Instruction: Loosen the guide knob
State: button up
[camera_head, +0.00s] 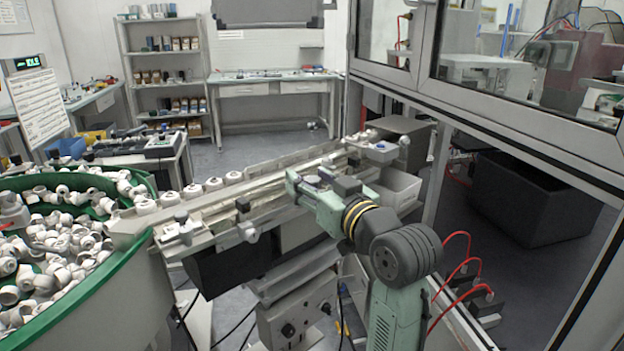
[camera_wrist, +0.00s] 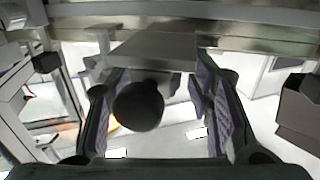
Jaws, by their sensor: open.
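A dark round knob (camera_wrist: 138,105) shows in the wrist view between the two fingers of my gripper (camera_wrist: 162,92). The gripper is open, with a ridged pad on each finger. The knob sits closer to the left finger than to the right, with a clear gap on its right. I cannot tell whether it touches the left pad. A grey block (camera_wrist: 158,47) lies behind the knob. In the head view my arm reaches to the guide rail (camera_head: 265,190), and I cannot make out the fingers or this knob there.
The rail carries another clamp with a round knob (camera_head: 247,232) left of my arm. Several caps sit along the rail. A framed glass enclosure (camera_head: 500,110) stands close on the right, with red hoses (camera_head: 462,265) near my arm.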

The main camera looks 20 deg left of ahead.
jog(key=shift+c, duration=0.2)
grip_shut()
jog(key=shift+w+f+n+g+y+b, duration=0.1)
jog(key=shift+n+g+y+b, duration=0.3)
jog(key=shift+n+g+y, duration=0.75)
jog(key=shift+n+g, duration=0.35)
jog(key=shift+g, duration=0.5)
jog(key=shift+o, duration=0.2)
grip_release()
jog(key=shift+d, duration=0.1)
